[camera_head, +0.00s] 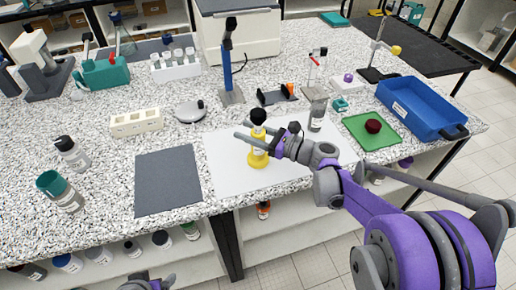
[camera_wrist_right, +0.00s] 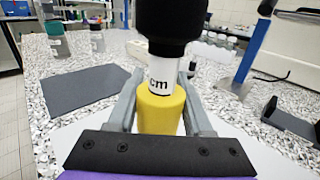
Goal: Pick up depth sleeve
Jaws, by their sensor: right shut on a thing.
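The depth sleeve appears to be the yellow piece (camera_head: 258,158) with a white band marked "cm" and a black top. It stands upright on the white sheet (camera_head: 222,170), and I cannot tell whether it touches it. In the right wrist view the yellow body (camera_wrist_right: 161,108) sits between the grey fingers, with the black top towards the camera. My right gripper (camera_head: 258,137) is shut on it, one finger on either side.
A dark grey mat (camera_head: 168,182) lies left of the sheet. A blue tray (camera_head: 425,105) and a green tray (camera_head: 367,139) with a dark red lump stand right. A blue-posted stand (camera_head: 227,72) rises behind. Bottles (camera_head: 60,192) stand at the left.

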